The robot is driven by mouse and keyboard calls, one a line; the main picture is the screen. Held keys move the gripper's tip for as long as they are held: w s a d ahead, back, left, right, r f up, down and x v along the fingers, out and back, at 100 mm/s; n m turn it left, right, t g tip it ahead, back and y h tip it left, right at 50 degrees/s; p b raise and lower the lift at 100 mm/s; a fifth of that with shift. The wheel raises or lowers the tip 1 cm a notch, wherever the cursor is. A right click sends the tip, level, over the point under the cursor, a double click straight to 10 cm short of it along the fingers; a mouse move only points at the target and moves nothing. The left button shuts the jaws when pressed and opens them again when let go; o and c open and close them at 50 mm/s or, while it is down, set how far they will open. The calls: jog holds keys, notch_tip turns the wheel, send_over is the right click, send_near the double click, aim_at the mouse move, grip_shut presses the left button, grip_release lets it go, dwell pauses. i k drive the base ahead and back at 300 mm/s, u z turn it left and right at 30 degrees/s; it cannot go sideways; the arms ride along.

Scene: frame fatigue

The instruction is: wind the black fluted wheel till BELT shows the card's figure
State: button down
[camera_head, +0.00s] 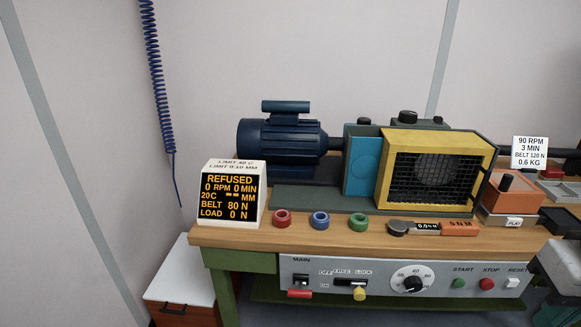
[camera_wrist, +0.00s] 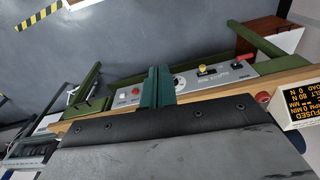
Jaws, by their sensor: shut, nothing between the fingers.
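The display box (camera_head: 232,195) at the bench's left reads REFUSED, 0 RPM, 0 MIN, 20C, BELT 80 N, LOAD 0 N. It also shows at the right edge of the wrist view (camera_wrist: 298,113). The white card (camera_head: 529,152) at the right reads 90 RPM, 3 MIN, BELT 120 N, 0.6 KG. A black knob (camera_head: 404,116) stands on top of the machine behind the yellow guard; its fluting is too small to tell. My gripper (camera_wrist: 158,88) is shut and empty, its teal fingers in front of the control panel in the wrist view. It is not recognisable in the head view.
A yellow mesh guard (camera_head: 435,170) and a blue motor (camera_head: 282,142) stand on the bench. Red, blue and green rings (camera_head: 320,220) lie at its front edge. The panel (camera_head: 385,277) below carries switches and a black dial (camera_head: 413,283). A blue coiled cord (camera_head: 153,70) hangs at left.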

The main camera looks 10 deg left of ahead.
aim_at(405, 116)
jog(key=k, duration=0.6)
jog(key=u, duration=0.7)
jog(key=i, duration=1.8)
jog(key=z, duration=0.65)
